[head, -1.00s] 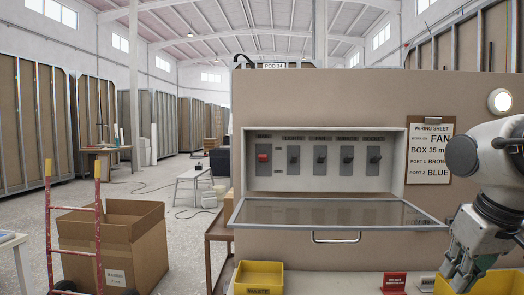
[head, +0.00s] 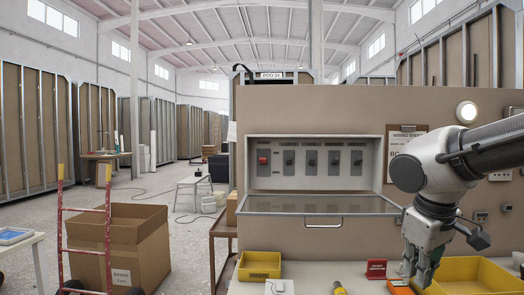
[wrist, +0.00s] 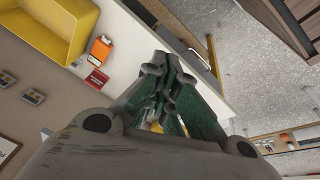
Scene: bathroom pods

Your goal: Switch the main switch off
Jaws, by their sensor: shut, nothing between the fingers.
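The main switch (head: 264,160), with a red handle, is at the left end of a row of switches in the wall panel (head: 330,185). Its small label is too blurred to read, and I cannot tell its position for sure. The panel's clear cover (head: 320,205) is folded down and open, with a metal handle (head: 323,225) at its front. My gripper (head: 420,284) is shut and empty, pointing down over the counter, well right of and below the panel. In the wrist view the dark green fingers (wrist: 165,75) are together; the switch is not visible there.
A yellow WASTE bin (head: 259,266) stands below the panel. A larger yellow bin (head: 480,275) is beside my gripper, also in the wrist view (wrist: 45,25). A red sign (head: 376,268) and an orange item (wrist: 101,48) are close by. Air before the panel is clear.

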